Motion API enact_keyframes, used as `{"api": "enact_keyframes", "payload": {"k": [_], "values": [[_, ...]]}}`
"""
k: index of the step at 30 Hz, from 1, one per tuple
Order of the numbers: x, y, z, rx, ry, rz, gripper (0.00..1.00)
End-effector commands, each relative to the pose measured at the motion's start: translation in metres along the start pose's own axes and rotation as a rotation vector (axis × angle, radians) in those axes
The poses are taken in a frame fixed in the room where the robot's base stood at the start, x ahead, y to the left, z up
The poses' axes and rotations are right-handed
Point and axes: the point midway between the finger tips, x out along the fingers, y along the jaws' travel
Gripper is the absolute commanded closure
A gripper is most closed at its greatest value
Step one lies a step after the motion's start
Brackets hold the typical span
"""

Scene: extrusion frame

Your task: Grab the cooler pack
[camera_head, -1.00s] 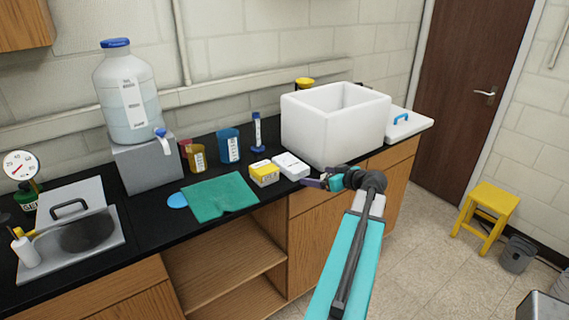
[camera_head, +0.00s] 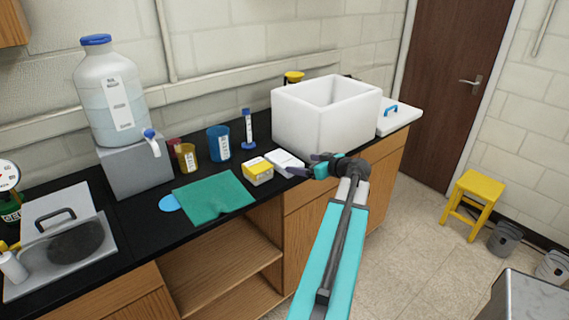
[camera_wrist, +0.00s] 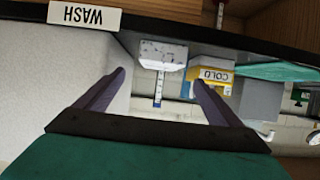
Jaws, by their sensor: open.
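A flat white block (camera_head: 284,161), which looks like the cooler pack, lies on the black counter near its front edge. It also shows between my fingers in the wrist view (camera_wrist: 160,52), where the picture is upside down. A yellow-and-white box (camera_head: 258,171) sits left of it; its label reads COLD in the wrist view (camera_wrist: 213,76). I cannot tell for sure which of these the task means. My gripper (camera_head: 305,165) is open and empty, just right of the white block at the counter's front. No contact is visible.
A large white open-topped bin (camera_head: 310,129) stands close behind and right of my gripper. A blue-topped cylinder (camera_head: 248,130), blue cup (camera_head: 218,143) and amber cup (camera_head: 186,157) stand behind. A green cloth (camera_head: 213,197) lies left. A WASH label (camera_wrist: 85,16) marks the counter edge.

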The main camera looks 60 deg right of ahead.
Motion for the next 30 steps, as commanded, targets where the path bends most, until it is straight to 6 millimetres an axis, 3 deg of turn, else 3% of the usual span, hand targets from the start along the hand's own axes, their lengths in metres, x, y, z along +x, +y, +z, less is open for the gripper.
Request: {"api": "enact_keyframes", "payload": {"k": [15, 30], "values": [[0.068, 0.001, -0.002, 0.001, -0.001, -0.001, 0.12], [0.076, 0.001, 0.000, 0.000, 0.000, 0.002, 0.12]]}}
